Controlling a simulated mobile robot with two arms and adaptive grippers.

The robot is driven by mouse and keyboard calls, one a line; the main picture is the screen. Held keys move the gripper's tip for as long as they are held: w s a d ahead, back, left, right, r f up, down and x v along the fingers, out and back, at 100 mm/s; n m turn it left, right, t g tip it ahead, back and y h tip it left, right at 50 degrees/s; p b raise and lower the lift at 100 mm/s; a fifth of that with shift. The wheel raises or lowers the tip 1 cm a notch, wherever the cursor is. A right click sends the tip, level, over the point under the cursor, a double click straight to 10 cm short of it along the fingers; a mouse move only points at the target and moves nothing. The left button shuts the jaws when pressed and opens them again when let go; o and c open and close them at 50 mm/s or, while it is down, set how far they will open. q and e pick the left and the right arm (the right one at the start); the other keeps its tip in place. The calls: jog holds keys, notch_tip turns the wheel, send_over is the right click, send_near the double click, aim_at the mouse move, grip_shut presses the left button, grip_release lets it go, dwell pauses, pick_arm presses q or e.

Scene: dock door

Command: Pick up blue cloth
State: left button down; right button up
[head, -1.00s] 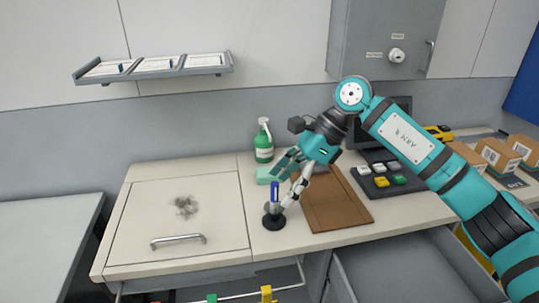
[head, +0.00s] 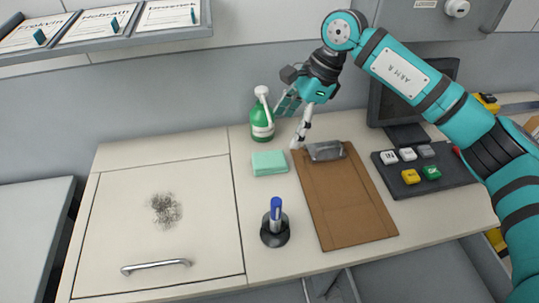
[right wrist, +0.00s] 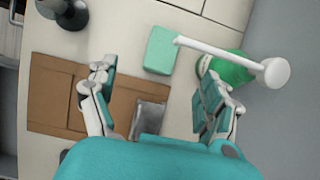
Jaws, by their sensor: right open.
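The blue cloth (head: 269,163) is a folded pale teal square lying flat on the counter, left of the brown clipboard. It also shows in the right wrist view (right wrist: 160,50), beyond the fingertips and between their lines. My right gripper (head: 292,125) is open and empty, its fingers spread wide. In the head view it appears behind and to the right of the cloth, between the green spray bottle and the clipboard's clip. The fingers (right wrist: 156,80) do not touch the cloth. My left gripper is in neither view.
A green spray bottle (head: 262,120) stands just behind the cloth. A blue pen in a black holder (head: 275,225) stands in front. The clipboard (head: 345,205) and a dark button panel (head: 425,170) lie right. A smudged hatch panel (head: 125,220) is left.

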jog(key=p, duration=0.2)
send_over(270, 158)
jog(key=d, duration=0.2)
notch_tip(270, 158, down, 5)
jog(key=shift+d+f, duration=0.15)
jog(key=shift+f, duration=0.25)
jog(key=shift+s+a+f, duration=0.1)
jog(key=shift+a+f, duration=0.1)
jog(key=p+x, duration=0.2)
jog(key=x, duration=0.1)
jog(key=shift+a+f, duration=0.1)
jog(key=shift+f, duration=0.2)
jog(key=shift+a+f+p, duration=0.2)
jog(key=shift+f+p, duration=0.15)
jog(key=shift+f, duration=0.2)
jog(key=c, duration=1.2)
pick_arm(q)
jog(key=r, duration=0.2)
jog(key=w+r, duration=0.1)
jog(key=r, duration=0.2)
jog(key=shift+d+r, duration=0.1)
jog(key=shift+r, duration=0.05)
pick_arm(e)
jog(key=shift+o, duration=0.2)
